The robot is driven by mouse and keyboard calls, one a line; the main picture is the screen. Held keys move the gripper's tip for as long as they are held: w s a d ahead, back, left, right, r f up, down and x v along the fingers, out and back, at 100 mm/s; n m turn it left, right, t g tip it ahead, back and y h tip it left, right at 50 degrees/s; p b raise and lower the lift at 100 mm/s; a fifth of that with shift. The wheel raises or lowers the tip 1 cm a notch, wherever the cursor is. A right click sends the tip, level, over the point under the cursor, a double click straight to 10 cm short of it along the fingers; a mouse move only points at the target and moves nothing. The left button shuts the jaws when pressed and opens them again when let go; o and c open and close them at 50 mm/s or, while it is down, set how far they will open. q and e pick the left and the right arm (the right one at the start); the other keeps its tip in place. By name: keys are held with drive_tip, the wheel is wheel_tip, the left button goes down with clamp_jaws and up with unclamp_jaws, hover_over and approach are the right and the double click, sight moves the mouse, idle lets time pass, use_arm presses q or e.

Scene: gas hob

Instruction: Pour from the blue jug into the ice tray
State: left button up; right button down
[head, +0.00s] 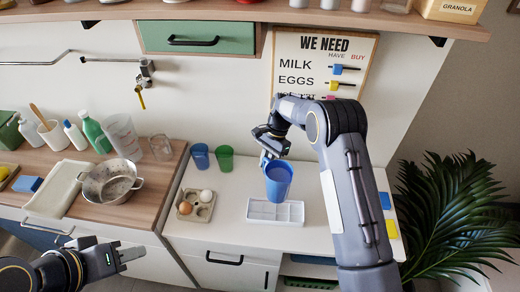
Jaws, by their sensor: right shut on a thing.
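The blue jug (278,184) is held by my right gripper (268,160) above the white ice tray (258,214). The jug is close to upright, with a light surface showing inside its top. It overlaps the back of the tray in this view, and I cannot tell the exact gap. The ice tray lies on the white worktop, and its compartments show in front of and beside the jug. My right gripper is shut on the jug's back left side. My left gripper (129,261) is low at the left, in front of the cabinets, away from the jug and tray, and looks open and empty.
A blue cup (199,156) and a green cup (224,158) stand behind left of the tray. An egg holder (197,211) with eggs lies left of it. A colander (104,184) sits on the wooden counter. A plant (455,215) is at the right.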

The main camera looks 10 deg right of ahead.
use_arm(q)
wheel_tip(320, 180, down, 2)
drive_tip(key=b, duration=0.3)
drive_tip(key=shift+s+d+f, duration=0.1)
drive_tip(key=shift+f, duration=0.05)
use_arm(e)
wheel_tip(320, 180, up, 6)
drive_tip(key=w+a+m+t+y, duration=0.1)
drive_tip(key=w+t+y, duration=0.1)
drive_tip(key=t, duration=0.3)
drive_tip(key=shift+w+a+f+t, duration=0.25)
drive_tip(key=shift+a+t, duration=0.05)
drive_tip(key=shift+a, duration=0.1)
use_arm(q)
wheel_tip(320, 180, down, 4)
drive_tip(key=b, duration=0.4)
use_arm(e)
drive_tip(key=shift+s+f+t, duration=0.1)
drive_tip(key=shift+f+t, duration=0.4)
use_arm(q)
drive_tip(key=shift+f, duration=0.15)
wheel_tip(320, 180, down, 4)
drive_tip(key=b, duration=0.4)
use_arm(e)
drive_tip(key=shift+s+d+f+t+y, duration=0.1)
drive_tip(key=shift+s+f+t+y, duration=0.15)
drive_tip(key=shift+t, duration=0.25)
